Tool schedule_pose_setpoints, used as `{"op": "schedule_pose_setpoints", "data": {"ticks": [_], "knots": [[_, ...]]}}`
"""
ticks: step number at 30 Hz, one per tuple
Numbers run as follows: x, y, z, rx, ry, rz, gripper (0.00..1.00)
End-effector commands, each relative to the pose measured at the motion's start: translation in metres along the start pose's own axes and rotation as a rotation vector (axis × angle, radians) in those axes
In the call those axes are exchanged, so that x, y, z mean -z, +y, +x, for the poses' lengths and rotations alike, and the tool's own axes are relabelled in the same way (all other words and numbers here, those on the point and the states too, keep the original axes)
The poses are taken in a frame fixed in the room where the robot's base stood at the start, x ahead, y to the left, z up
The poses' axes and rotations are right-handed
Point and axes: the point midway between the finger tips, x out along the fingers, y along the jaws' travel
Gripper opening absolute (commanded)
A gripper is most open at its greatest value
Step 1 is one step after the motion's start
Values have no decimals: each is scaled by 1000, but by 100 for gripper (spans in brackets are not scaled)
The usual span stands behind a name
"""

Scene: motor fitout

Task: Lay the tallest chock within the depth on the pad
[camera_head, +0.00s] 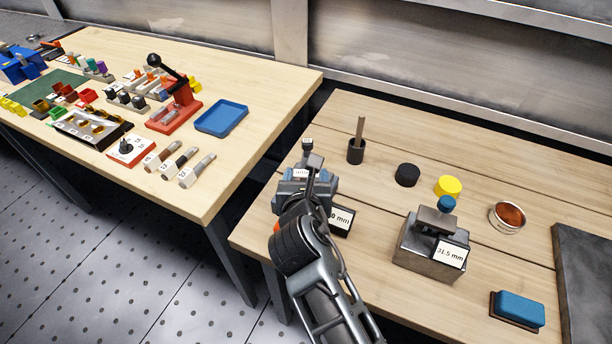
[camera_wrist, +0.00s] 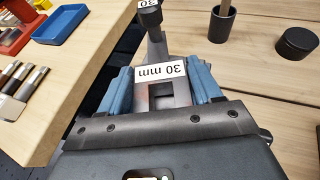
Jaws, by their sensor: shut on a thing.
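My gripper (camera_head: 308,185) has blue fingertips and is shut on a grey metal piece (camera_wrist: 155,92) with a white "30 mm" label, at the left end of the near bench. A neck rises from this piece to a dark head (camera_wrist: 150,14) marked "30". I cannot tell which surface is the pad; a dark grey slab (camera_head: 590,275) lies at the right edge.
A dark cup with a wooden stick (camera_head: 356,150), a black puck (camera_head: 407,175), a yellow puck (camera_head: 447,186) and a round tin (camera_head: 507,217) stand on the bench. A blue block (camera_head: 519,309) is at front right. The left table holds a blue tray (camera_head: 221,118) and a red lever press (camera_head: 175,108).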

Motion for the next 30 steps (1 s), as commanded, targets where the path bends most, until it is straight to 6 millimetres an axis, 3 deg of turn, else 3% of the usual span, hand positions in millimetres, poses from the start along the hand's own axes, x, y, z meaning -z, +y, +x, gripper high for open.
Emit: {"op": "schedule_pose_setpoints", "data": {"ticks": [11, 12, 21, 30], "knots": [[4, 1, 2, -1, -4, 0, 0], [4, 1, 2, -2, -4, 0, 66], [5, 0, 2, -1, -1, 0, 94], [8, 0, -1, 0, 2, -2, 94]]}}
